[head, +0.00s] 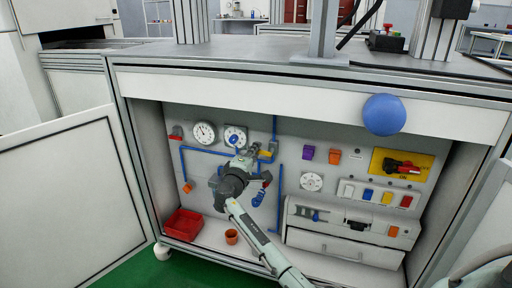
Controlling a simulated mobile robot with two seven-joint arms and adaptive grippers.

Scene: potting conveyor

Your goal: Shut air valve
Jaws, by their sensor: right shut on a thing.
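The gripper hides part of the fitting, and the handle's exact angle is too small to tell. A blue pipe (278,195) runs down to the right of my gripper. My left gripper is not in view.
A red bin (183,224) and a small orange pot (231,237) stand on the cabinet floor. A yellow panel with a red-handled switch (402,166) is at right. The open white door (70,195) stands at left.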

